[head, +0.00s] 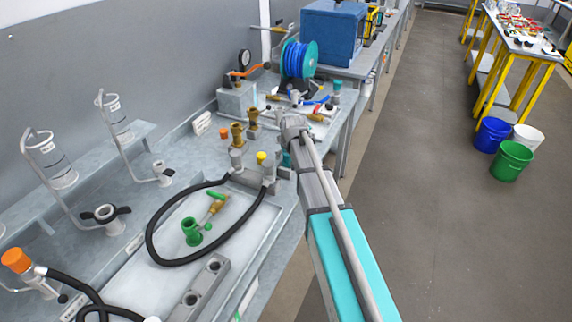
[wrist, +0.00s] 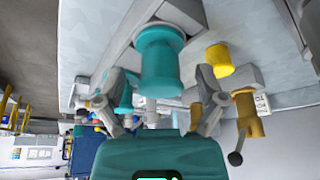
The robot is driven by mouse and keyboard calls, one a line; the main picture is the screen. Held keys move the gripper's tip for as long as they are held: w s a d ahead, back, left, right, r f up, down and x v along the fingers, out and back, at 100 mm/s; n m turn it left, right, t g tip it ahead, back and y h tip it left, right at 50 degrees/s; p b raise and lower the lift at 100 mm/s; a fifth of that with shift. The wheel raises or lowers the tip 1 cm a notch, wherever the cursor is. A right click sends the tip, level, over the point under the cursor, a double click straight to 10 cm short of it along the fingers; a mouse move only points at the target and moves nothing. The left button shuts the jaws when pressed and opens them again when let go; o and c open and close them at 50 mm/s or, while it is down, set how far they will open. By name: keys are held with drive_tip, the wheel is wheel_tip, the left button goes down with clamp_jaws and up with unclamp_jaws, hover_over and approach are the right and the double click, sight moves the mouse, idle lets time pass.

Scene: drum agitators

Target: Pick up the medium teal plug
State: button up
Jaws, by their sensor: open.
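A teal plug (wrist: 161,62), a round cylinder with a wider rim, sits in a grey fitting in the wrist view. In the head view a teal piece (head: 286,159) shows beside my arm, mostly hidden by it. My gripper (wrist: 160,92) is open, with its fingers spread to the left and right of the teal plug's free end. I see no clear contact. A second teal piece (wrist: 123,92) shows beyond the left finger, partly covered. I cannot tell the sizes apart surely. In the head view my arm hides the fingers.
A yellow plug (wrist: 218,60) and a brass fitting (wrist: 247,112) stand close to the right finger. On the bench, a black hose (head: 160,235) loops over a tray, and a blue-teal reel (head: 299,58) stands farther back.

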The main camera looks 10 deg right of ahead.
drive_tip(key=shift+w+f+b, duration=0.25)
drive_tip(key=shift+f+b, duration=0.1)
drive_tip(key=shift+f, duration=0.3)
drive_tip(key=c, duration=1.2)
drive_tip(key=shift+r, duration=0.2)
wheel_tip(320, 180, up, 3)
drive_tip(key=p, duration=0.3)
drive_tip(key=shift+f, duration=0.1)
drive_tip(key=s+d+r+p, duration=0.2)
drive_tip(key=s+r+p, duration=0.3)
drive_tip(key=s, duration=0.1)
drive_tip(key=s+d+r+p, duration=0.3)
drive_tip(key=s+r+p, duration=0.2)
drive_tip(key=s, duration=0.1)
drive_tip(key=shift+s+d, duration=0.35)
drive_tip(key=shift+s, duration=0.05)
